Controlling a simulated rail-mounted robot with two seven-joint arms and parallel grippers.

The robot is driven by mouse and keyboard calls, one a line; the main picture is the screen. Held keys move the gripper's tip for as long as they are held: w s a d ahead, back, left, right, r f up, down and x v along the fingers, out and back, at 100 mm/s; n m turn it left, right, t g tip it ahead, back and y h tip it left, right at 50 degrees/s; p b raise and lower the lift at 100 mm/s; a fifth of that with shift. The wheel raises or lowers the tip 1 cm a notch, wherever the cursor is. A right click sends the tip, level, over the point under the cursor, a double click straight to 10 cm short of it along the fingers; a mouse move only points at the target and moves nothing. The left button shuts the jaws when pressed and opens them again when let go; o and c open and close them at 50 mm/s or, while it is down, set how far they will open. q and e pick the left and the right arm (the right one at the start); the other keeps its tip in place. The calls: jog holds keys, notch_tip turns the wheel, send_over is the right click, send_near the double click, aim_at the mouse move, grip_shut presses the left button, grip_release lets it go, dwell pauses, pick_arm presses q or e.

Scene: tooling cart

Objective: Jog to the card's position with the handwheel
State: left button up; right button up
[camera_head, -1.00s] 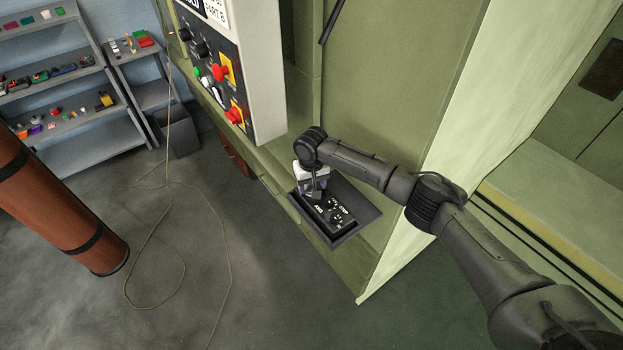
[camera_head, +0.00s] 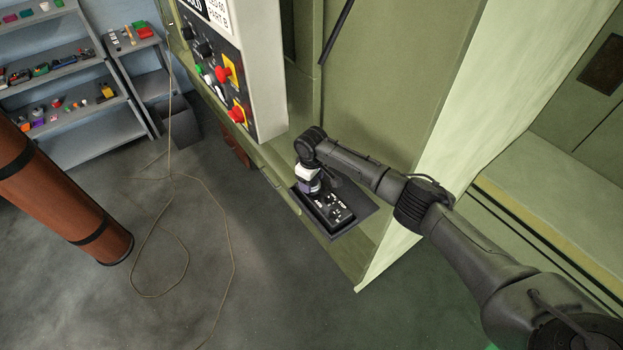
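A black handwheel pendant (camera_head: 336,209) with small knobs and white markings lies in a dark tray (camera_head: 361,225) on the green machine's ledge. My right arm comes in from the right, and its gripper (camera_head: 314,191) points down at the pendant's far-left end. The wrist hides that end, so the wheel and any contact cannot be made out. The fingers are too small and covered to tell open from shut. A white card with black print (camera_head: 212,14), partly cut off by the top edge, is on the control panel. My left gripper is not in view.
The control panel (camera_head: 270,95) with red, green and black controls stands close behind my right wrist. A green machine wall (camera_head: 445,120) rises to the right. Shelves (camera_head: 62,115) with small parts are at the left.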

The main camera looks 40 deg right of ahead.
dwell(0.5)
jog(key=o, duration=0.9)
jog(key=shift+r, duration=0.35)
notch_tip(320, 180, up, 13)
jog(key=shift+r+b, duration=0.1)
jog(key=shift+b, duration=0.6)
